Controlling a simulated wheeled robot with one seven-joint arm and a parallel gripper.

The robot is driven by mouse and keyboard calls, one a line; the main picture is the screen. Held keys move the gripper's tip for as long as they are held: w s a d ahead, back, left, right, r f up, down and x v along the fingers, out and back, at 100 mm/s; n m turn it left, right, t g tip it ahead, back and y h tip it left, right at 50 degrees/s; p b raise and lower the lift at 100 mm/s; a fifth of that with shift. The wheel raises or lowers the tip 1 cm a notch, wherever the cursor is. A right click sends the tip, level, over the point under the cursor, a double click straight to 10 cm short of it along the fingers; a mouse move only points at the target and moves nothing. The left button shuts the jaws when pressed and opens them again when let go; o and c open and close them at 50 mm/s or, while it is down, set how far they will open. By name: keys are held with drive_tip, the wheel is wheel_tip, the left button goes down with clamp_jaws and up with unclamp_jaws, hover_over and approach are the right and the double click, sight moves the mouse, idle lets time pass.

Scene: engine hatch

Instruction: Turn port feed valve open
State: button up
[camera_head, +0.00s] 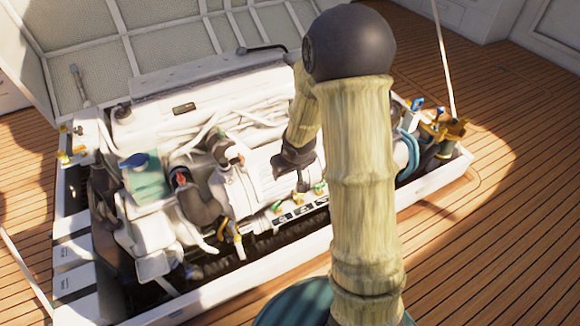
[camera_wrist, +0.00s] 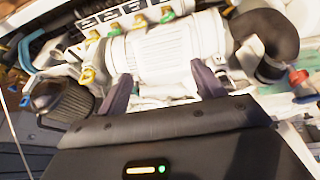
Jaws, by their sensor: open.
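A row of small valves with green and yellow handles (camera_head: 299,198) runs along the near side of the engine, above dark label plates. The row also shows at the top of the wrist view (camera_wrist: 140,20). The labels are too small to read, so I cannot tell which valve is the port feed valve. My gripper (camera_head: 303,180) hangs over the white engine, just behind the row. In the wrist view my gripper (camera_wrist: 163,88) has its two dark fingers spread apart, with nothing between them, facing the white ribbed cylinder (camera_wrist: 165,52).
The engine sits in a white-rimmed hatch (camera_head: 225,288) with its lid (camera_head: 90,50) raised behind. Red-handled fittings (camera_head: 181,178) stand left of my gripper, beside dark pipes. Blue-handled fittings (camera_head: 416,104) stand at the right end. Open wooden deck (camera_head: 500,200) lies to the right.

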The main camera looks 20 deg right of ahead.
drive_tip(key=shift+s+r, duration=0.15)
drive_tip(key=c, duration=0.4)
drive_tip(key=s+a+r+m+g, duration=0.1)
drive_tip(key=s+r, duration=0.3)
drive_tip(key=s, duration=0.4)
drive_tip(key=s+a+r, duration=0.1)
drive_tip(key=s+r, duration=0.4)
drive_tip(key=s, duration=0.3)
drive_tip(key=shift+s+m+g, duration=0.2)
drive_tip(key=shift+m+g, duration=0.2)
drive_tip(key=shift+c, duration=1.1)
drive_tip(key=shift+d, duration=0.1)
drive_tip(key=shift+c, duration=0.3)
